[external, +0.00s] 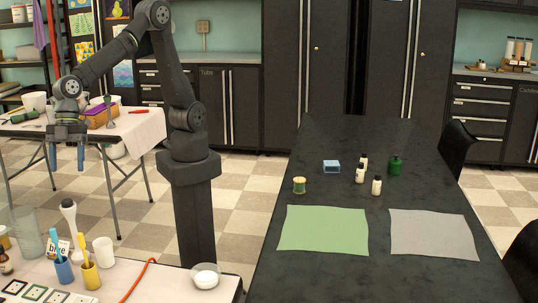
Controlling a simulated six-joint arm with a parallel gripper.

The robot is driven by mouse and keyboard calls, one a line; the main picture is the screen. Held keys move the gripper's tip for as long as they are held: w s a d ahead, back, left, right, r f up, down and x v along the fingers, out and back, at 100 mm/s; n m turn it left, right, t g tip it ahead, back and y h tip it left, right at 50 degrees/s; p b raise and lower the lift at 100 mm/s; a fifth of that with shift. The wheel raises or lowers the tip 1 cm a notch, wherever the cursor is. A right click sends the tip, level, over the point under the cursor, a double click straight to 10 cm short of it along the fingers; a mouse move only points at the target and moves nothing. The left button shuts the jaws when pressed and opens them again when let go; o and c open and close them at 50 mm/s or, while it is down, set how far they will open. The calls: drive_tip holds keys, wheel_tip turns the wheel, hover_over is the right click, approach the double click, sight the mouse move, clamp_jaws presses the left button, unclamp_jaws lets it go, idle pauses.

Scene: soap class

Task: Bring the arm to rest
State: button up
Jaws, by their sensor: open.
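My gripper (67,158) is at the left of the external view, pointing down with its two blue-grey fingers apart. It is open and nothing shows between the fingers. My arm rises from a dark column, bends at the top and reaches down to the left. The gripper is well away from the black table (400,275) on the right. In the picture it overlaps the area of a white-covered table (135,130) behind it. I cannot tell its exact distance from that table.
A bench (180,285) with cups stands below the gripper at front left.

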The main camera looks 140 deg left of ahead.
sight(66, 201)
drive_tip(key=shift+f, duration=0.1)
drive_tip(key=x, duration=1.2)
drive_tip(key=shift+a+f, duration=0.1)
drive_tip(key=shift+f, duration=0.15)
wheel_tip(66, 201, up, 3)
drive_tip(key=shift+f, duration=0.1)
drive_tip(key=shift+r, duration=0.6)
